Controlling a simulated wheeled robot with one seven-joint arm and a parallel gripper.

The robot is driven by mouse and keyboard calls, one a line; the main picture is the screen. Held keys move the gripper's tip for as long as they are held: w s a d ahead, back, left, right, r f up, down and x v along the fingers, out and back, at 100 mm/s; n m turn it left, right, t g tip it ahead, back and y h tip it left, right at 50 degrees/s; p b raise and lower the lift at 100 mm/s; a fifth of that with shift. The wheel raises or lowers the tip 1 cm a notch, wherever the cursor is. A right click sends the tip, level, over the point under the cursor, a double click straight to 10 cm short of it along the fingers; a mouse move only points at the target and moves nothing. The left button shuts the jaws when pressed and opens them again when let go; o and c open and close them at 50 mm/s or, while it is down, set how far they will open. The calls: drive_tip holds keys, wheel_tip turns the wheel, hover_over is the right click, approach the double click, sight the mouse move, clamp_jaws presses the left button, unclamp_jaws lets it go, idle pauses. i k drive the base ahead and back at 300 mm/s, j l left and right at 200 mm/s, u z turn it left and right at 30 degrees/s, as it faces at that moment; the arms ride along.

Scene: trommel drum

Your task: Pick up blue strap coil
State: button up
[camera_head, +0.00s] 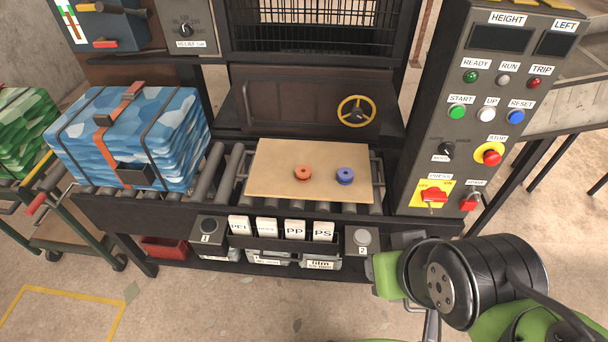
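The blue strap coil (345,175) is a small spool shape lying on a tan board (262,186) on the roller bed. An orange coil (303,172) of similar size lies just to its left, with a gap between them. Both coils are uncovered. My arm (470,278), black and green, comes in at the lower right, in front of and below the board. My gripper's fingers cannot be made out in this view. Nothing of my arm touches the blue coil.
A control panel (475,60) with buttons stands right of the board. A blue strapped bale (185,135) sits on the rollers at left. A press door with a yellow handwheel (357,111) is behind the board. Label cards (295,229) stand along the front edge.

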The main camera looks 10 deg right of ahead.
sight(345, 175)
drive_tip(key=i+u, duration=0.15)
drive_tip(key=u, duration=0.25)
drive_tip(key=i+u, duration=0.15)
drive_tip(key=u, duration=0.3)
drive_tip(key=i+u, duration=0.1)
drive_tip(key=u, duration=0.3)
